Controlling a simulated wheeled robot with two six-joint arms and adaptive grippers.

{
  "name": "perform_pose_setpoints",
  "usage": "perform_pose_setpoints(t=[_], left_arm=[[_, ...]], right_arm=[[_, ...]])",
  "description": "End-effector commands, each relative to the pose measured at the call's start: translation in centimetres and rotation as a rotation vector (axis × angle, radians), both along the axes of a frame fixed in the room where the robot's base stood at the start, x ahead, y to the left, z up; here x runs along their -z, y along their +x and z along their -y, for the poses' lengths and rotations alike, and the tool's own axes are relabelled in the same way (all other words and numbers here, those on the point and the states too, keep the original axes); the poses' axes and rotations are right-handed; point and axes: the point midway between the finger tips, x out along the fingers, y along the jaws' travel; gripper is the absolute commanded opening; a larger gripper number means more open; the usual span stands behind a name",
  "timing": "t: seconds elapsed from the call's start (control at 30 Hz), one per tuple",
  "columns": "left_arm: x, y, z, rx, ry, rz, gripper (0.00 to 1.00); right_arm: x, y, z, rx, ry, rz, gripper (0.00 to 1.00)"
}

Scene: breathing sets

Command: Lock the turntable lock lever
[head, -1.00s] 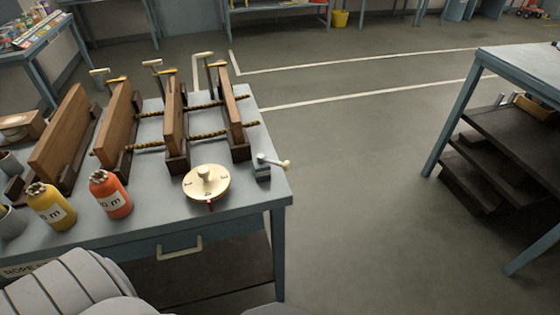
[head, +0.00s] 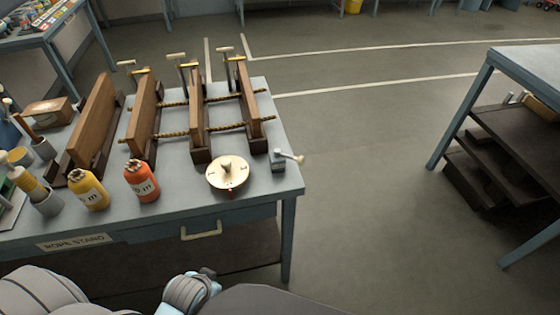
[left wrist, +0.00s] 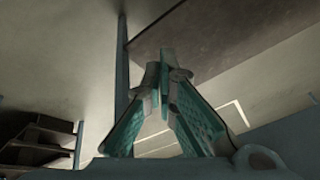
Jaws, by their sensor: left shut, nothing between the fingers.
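My right gripper is not in view.
Upright wooden boards (head: 200,115) with twisted rods stand behind the turntable. An orange bottle (head: 142,182) and a yellow bottle (head: 89,191) stand to its left. The floor (head: 360,190) right of the table is clear up to another table (head: 530,70) with dark shelves.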

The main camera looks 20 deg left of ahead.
Motion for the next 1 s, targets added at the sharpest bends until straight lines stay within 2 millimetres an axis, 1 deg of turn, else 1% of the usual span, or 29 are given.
perform_pose_setpoints(t=[0.03, 0.07, 0.13, 0.17, 0.2, 0.27, 0.3, 0.37, 0.4, 0.43, 0.53, 0.57, 0.6, 0.63, 0.67, 0.7, 0.77, 0.8, 0.9, 1.0], left_arm=[[-3.3, 0.5, 0.1, 0.004, 0.006, 0.026, 0.0], [-5.0, 0.7, 0.1, 0.005, 0.012, 0.043, 0.0], [-9.4, 1.9, -0.3, 0.012, 0.042, 0.112, 0.0], [-11.3, 2.9, -0.9, 0.019, 0.07, 0.163, 0.0], [-13.2, 4.7, -1.8, 0.03, 0.112, 0.245, 0.0], [-15.7, 7.8, -3.3, 0.058, 0.187, 0.382, 0.0], [-17.2, 9.8, -4.1, 0.087, 0.237, 0.474, 0.0], [-19.3, 12.5, -4.9, 0.137, 0.304, 0.6, 0.0], [-20.7, 14.1, -5.2, 0.179, 0.347, 0.681, 0.0], [-21.8, 15.2, -5.3, 0.215, 0.379, 0.742, 0.0], [-25.6, 18.8, -4.8, 0.381, 0.49, 0.949, 0.0], [-26.8, 19.7, -4.3, 0.446, 0.52, 1.013, 0.0], [-28.2, 20.7, -3.4, 0.55, 0.562, 1.097, 0.0], [-29.1, 21.3, -2.5, 0.639, 0.589, 1.154, 0.0], [-29.8, 21.7, -1.6, 0.738, 0.612, 1.21, 0.0], [-30.3, 21.9, -0.1, 0.884, 0.633, 1.27, 0.0], [-30.1, 21.6, 1.9, 1.124, 0.643, 1.33, 0.0], [-29.3, 21.0, 2.9, 1.286, 0.635, 1.345, 0.0], [-27.0, 18.9, 3.8, 1.597, 0.575, 1.322, 0.0], [-25.5, 17.7, 3.8, 1.737, 0.526, 1.288, 0.0]], right_arm=[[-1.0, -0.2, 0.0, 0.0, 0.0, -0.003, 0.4], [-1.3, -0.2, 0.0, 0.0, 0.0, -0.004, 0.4], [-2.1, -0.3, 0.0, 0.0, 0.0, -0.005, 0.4], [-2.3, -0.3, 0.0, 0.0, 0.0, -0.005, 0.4], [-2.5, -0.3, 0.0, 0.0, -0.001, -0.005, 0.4], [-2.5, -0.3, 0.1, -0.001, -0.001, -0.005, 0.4], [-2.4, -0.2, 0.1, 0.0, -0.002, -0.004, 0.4], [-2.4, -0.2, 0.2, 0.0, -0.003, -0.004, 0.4], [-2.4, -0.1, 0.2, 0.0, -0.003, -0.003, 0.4], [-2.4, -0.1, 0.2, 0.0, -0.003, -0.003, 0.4], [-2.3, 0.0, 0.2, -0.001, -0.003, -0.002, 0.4], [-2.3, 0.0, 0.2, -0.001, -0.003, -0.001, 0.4], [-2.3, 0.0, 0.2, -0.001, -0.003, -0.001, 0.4], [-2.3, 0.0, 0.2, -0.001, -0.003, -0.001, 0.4], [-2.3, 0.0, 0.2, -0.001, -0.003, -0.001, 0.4], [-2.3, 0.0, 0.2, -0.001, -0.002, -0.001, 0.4], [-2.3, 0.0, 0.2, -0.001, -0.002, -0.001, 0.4], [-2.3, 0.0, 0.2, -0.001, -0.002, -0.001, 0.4], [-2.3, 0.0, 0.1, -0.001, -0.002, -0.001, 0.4], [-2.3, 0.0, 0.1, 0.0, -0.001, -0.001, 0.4]])
